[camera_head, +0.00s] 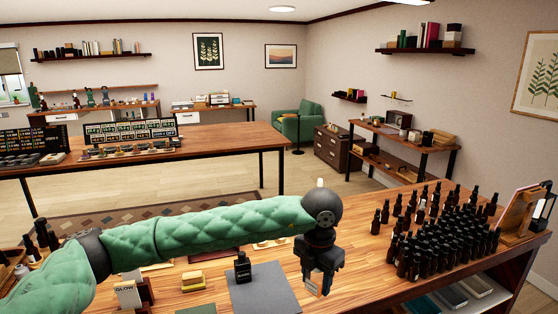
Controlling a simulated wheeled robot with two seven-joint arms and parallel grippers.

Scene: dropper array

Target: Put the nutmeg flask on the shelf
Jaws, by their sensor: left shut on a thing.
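My left gripper (317,284) points down over the wooden counter, right of the grey mat. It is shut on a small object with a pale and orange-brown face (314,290). The fingers hide most of it, so I cannot tell whether it is the nutmeg flask. A dark bottle (243,268) stands upright on the grey mat (268,290), left of the gripper; its label is too small to read. Wall shelves hang at the back left (92,58) and right (425,51). My right gripper is out of view.
Many dark dropper bottles (445,238) stand close together on the counter's right side, near a wooden stand (518,212). My left arm spans the counter. Behind it is a long table (220,143).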

